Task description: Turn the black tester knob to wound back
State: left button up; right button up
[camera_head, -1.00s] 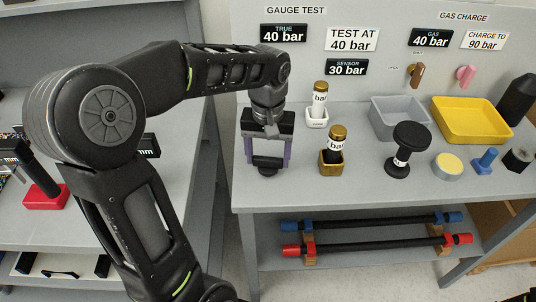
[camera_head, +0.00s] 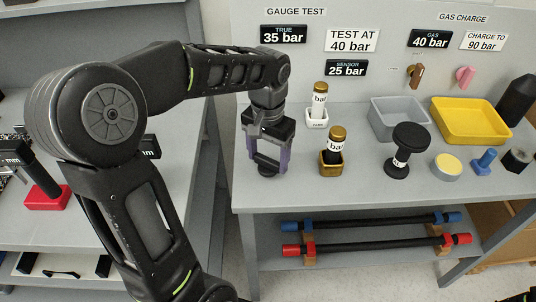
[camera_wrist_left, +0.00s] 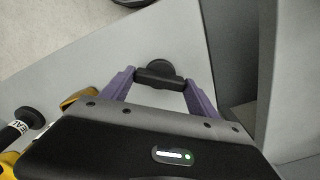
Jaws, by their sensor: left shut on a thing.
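The black tester knob (camera_head: 266,165) sits low on the grey bench at its left end. It also shows in the left wrist view (camera_wrist_left: 159,77) as a round black base with a bar across it. My left gripper (camera_head: 268,168) points down over it, with its purple fingers at the two ends of the bar, shut on it. In the head view the gripper hides part of the knob. The TRUE sign (camera_head: 283,34) reads 35 bar and the SENSOR sign (camera_head: 346,68) reads 25 bar. My right gripper is not in view.
A white holder (camera_head: 317,120) and a brass holder (camera_head: 331,168) with bottle-like gauges stand just right of my gripper. A black knobbed device (camera_head: 408,146), a grey bin (camera_head: 397,125) and a yellow tray (camera_head: 452,134) stand further right. The bench's front edge is close.

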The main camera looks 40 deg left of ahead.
aim_at(268, 159)
pick_arm(q)
jog(key=m, duration=0.5)
jog(key=shift+m+p, duration=0.3)
jog(key=shift+p, duration=0.05)
jog(key=m, duration=0.5)
jog(key=shift+m+p, duration=0.4)
jog(key=o, duration=1.4)
jog(key=shift+c, duration=0.2)
notch_tip(268, 159, up, 8)
jog(key=shift+f, duration=0.1)
